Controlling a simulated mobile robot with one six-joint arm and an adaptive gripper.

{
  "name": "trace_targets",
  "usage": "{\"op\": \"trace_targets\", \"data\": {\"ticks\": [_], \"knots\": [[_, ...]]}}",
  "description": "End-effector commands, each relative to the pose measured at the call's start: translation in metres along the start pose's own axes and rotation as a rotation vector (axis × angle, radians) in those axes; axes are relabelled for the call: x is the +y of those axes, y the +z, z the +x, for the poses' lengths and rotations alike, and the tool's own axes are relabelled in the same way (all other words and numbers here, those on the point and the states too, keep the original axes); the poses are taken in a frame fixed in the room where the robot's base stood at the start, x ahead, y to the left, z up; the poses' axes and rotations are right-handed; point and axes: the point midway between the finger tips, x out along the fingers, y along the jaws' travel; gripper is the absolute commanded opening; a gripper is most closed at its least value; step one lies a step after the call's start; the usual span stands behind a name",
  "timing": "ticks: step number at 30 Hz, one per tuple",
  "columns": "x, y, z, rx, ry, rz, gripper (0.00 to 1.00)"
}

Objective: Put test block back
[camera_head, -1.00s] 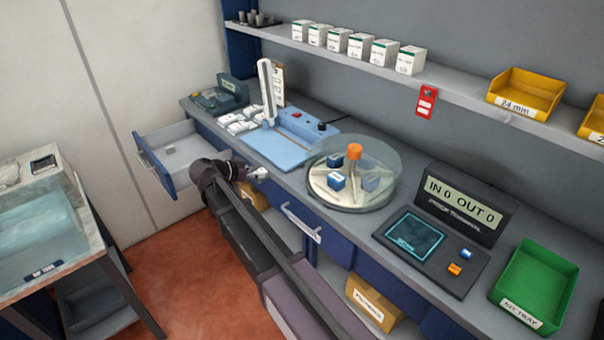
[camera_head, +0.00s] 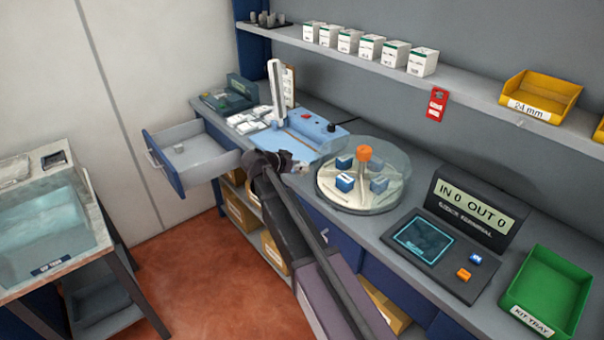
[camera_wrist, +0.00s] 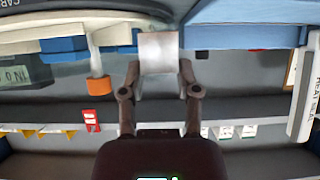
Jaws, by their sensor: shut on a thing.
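A pale grey block (camera_wrist: 158,55) sits between the two dark fingers of my gripper (camera_wrist: 158,85) in the wrist view. The gripper is shut on it. In the head view my gripper (camera_head: 299,168) is at the bench's front edge, between the blue sealing machine and the round carousel. The block is hard to make out there. An open grey drawer (camera_head: 209,165) with a blue front stands out at the left end of the bench. A small grey piece (camera_head: 180,149) lies in it.
The clear-covered carousel (camera_head: 352,202) with blue boxes and an orange knob is just right of my gripper. The blue machine (camera_head: 318,143) is behind left. A terminal (camera_head: 425,245) and green tray (camera_head: 556,285) stand farther right. A shelf (camera_head: 460,93) runs above.

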Motion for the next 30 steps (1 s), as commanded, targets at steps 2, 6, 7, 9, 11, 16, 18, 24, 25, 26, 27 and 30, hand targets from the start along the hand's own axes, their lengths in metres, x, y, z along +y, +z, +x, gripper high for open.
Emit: {"op": "trace_targets", "data": {"ticks": [2, 6, 7, 9, 11, 16, 18, 24, 25, 26, 27, 30], "knots": [[0.000, 0.000, 0.000, 0.001, 0.000, 0.000, 0.00], [0.001, -0.001, 0.003, 0.001, 0.001, 0.000, 0.00], [0.001, -0.002, 0.005, 0.001, 0.001, 0.000, 0.00], [0.003, -0.004, 0.011, 0.001, 0.001, 0.001, 0.00], [0.004, -0.001, 0.015, 0.001, 0.000, 0.001, 0.00], [0.003, 0.014, 0.022, 0.001, -0.001, 0.000, 0.00], [0.003, 0.019, 0.024, 0.001, -0.001, 0.000, 0.00], [0.003, 0.026, 0.028, 0.001, -0.001, 0.000, 0.00], [0.003, 0.026, 0.028, 0.001, -0.001, 0.000, 0.00], [0.003, 0.026, 0.028, 0.001, -0.001, 0.000, 0.00], [0.003, 0.026, 0.028, 0.001, -0.001, 0.000, 0.00], [0.003, 0.026, 0.028, 0.001, -0.001, 0.000, 0.00]]}}
